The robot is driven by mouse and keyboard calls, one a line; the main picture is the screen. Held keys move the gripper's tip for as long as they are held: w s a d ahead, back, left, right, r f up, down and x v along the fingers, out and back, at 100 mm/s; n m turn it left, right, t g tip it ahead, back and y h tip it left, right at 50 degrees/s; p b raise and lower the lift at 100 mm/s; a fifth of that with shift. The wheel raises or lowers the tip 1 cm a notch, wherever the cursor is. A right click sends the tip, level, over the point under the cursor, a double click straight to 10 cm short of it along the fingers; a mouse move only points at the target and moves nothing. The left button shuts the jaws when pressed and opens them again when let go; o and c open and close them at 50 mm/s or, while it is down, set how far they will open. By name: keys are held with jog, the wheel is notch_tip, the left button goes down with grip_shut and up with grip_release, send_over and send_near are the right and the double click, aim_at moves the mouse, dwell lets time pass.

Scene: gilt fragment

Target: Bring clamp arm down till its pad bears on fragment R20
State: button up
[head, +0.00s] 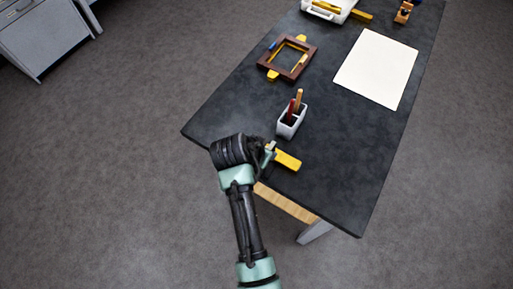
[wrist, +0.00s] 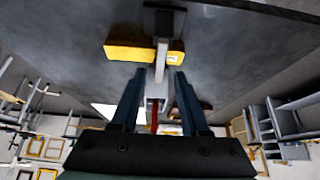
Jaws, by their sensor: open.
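A yellow, gilt-coloured block (head: 287,160), which I take to be fragment R20, lies near the table's near edge. A pale grey bar (wrist: 160,60), apparently the clamp arm, crosses the block in the wrist view and runs between my fingers. A dark block (wrist: 163,22) is at its far end. My gripper (wrist: 158,80) is open, with a finger on either side of the bar. I cannot tell whether the pad touches the fragment. In the head view my gripper (head: 267,152) partly hides the clamp.
On the dark table (head: 340,185), a white holder (head: 291,122) with upright tools stands close beyond my gripper. A brown frame (head: 287,58), a white sheet (head: 376,68) and a white case (head: 326,8) are farther back. The table's right front is clear.

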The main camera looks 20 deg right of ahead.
jog(key=v, duration=0.8)
jog(key=shift+r+b, duration=0.15)
jog(key=shift+b, duration=0.15)
jog(key=shift+s+a, duration=0.1)
